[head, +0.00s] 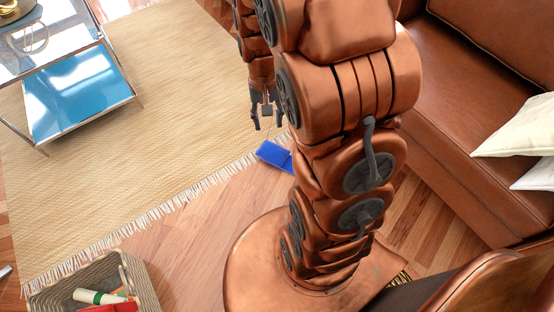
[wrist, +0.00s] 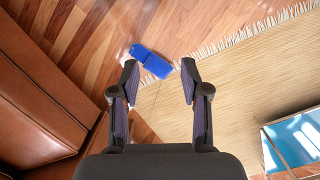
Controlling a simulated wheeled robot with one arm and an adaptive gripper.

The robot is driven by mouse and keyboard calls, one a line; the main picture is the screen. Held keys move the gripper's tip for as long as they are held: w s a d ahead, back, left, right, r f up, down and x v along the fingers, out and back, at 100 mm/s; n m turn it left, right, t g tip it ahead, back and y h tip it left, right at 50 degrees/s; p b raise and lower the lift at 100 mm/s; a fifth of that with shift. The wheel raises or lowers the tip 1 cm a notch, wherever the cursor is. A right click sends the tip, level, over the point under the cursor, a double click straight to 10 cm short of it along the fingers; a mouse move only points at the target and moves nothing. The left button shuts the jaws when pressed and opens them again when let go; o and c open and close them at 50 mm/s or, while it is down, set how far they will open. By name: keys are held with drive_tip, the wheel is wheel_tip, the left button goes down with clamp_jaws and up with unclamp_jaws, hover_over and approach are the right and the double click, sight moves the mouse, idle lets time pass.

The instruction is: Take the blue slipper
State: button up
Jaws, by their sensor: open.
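The blue slipper (head: 274,155) lies on the wooden floor at the fringed edge of the rug in the head view. Its right part is hidden behind my arm. In the wrist view the whole blue slipper (wrist: 151,61) shows just beyond the fingertips, roughly between them and a little left. My gripper (head: 266,110) points down above the rug, apart from the slipper. It is open and empty, and its two fingers (wrist: 159,80) stand wide apart in the wrist view.
A brown leather sofa (head: 455,110) with pale cushions (head: 520,128) stands at the right. A glass table with a blue lower shelf (head: 78,92) stands at the left on the woven rug (head: 165,100). A basket (head: 138,283) holds items at the lower left. Floor between basket and slipper is clear.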

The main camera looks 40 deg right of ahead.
drive_tip(key=w+d+f+m+b, duration=0.1)
drive_tip(key=d+f+b, duration=0.3)
drive_tip(key=f, duration=1.1)
drive_tip(key=w+d+f+m+t+b, duration=0.1)
drive_tip(key=d+f+m+b, duration=0.3)
drive_tip(key=d+f, duration=0.7)
drive_tip(key=w+d+f+m+b, duration=0.2)
drive_tip(key=d+f, duration=0.5)
drive_tip(key=f, duration=1.4)
drive_tip(key=shift+w+d+f+m+t+h+b, duration=0.1)
drive_tip(key=shift+w+d+m+t+h+b, duration=0.15)
drive_tip(key=shift+b, duration=0.3)
drive_tip(key=shift+w+m+t+h+b, duration=0.15)
drive_tip(key=shift+w+b, duration=0.15)
drive_tip(key=shift+b, duration=0.2)
wheel_tip(320, 180, down, 2)
drive_tip(key=shift+s+d+f+b, duration=0.1)
drive_tip(key=shift+b, duration=0.3)
drive_tip(key=shift+a+f+b, duration=0.2)
drive_tip(key=shift+f+b, duration=1.45)
drive_tip(key=shift+f, duration=1.5)
drive_tip(key=shift+c, duration=0.4)
clamp_jaws()
